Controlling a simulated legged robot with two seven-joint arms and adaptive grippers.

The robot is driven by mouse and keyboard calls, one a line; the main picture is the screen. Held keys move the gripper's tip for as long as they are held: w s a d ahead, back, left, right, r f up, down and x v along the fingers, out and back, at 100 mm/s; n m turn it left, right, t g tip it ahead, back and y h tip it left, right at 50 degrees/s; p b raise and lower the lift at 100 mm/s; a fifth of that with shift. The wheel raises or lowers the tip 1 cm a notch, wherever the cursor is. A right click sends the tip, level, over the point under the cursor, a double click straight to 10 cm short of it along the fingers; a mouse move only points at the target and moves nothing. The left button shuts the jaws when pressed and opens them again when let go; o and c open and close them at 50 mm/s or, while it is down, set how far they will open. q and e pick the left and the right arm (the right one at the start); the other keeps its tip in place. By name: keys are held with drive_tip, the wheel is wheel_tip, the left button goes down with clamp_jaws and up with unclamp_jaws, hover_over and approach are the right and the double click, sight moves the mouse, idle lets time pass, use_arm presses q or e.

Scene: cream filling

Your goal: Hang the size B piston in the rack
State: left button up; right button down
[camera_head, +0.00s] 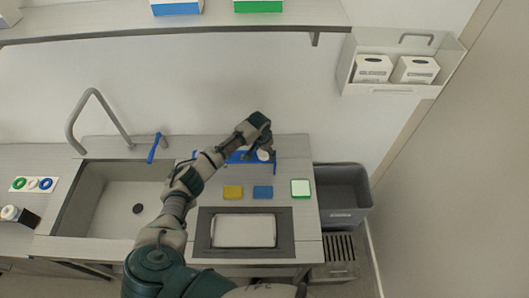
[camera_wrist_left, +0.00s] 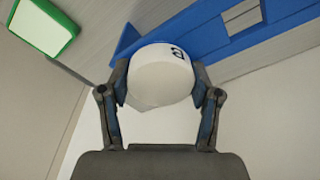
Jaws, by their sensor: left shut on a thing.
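The blue rack (camera_head: 236,157) stands at the back of the counter, and its blue bar crosses the top of the left wrist view (camera_wrist_left: 200,42). My left gripper (camera_head: 265,152) is at the rack's right part. In the left wrist view my left gripper (camera_wrist_left: 160,88) is shut around a white round piston (camera_wrist_left: 160,78). My right gripper is not in view.
Yellow (camera_head: 233,192) and blue (camera_head: 263,192) sponges and a green-edged white block (camera_head: 300,188) lie before the rack. A sink with a faucet (camera_head: 95,118) is left. A grey bin (camera_head: 342,195) stands right of the counter. A shelf (camera_head: 180,25) hangs above.

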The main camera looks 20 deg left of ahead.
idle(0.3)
use_arm(q)
drive_tip(key=o, duration=1.5)
drive_tip(key=shift+f, duration=0.1)
drive_tip(key=shift+o, duration=0.2)
drive_tip(key=shift+r, duration=3.5)
